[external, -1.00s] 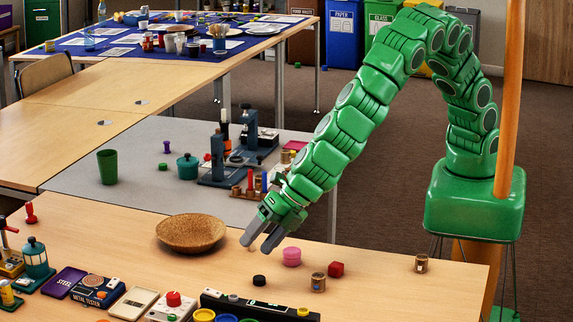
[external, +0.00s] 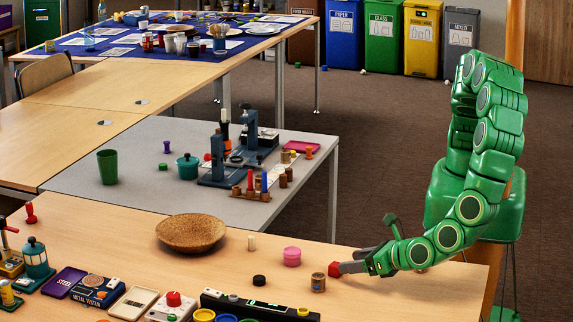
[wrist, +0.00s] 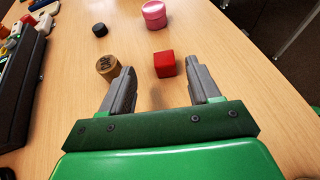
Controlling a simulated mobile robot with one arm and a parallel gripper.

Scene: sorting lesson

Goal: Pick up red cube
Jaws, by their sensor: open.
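The red cube (external: 334,269) lies on the near wooden table (external: 400,297), toward its right side. In the wrist view the red cube (wrist: 165,64) sits just ahead of my open fingers, nearer the right finger, with bare wood between the jaws. My gripper (external: 348,261) is low over the table, to the right of the cube, with its fingers pointing left at it; it also shows in the wrist view (wrist: 163,82). The jaws are open and hold nothing. I cannot tell whether a fingertip touches the cube.
A cork-coloured cylinder (wrist: 108,67) stands close by the left fingertip; it also shows in the external view (external: 318,282). A pink round container (external: 292,256), black disc (external: 259,280), pale peg (external: 251,243) and woven bowl (external: 192,232) are farther left. A black panel (external: 250,308) lies at the front.

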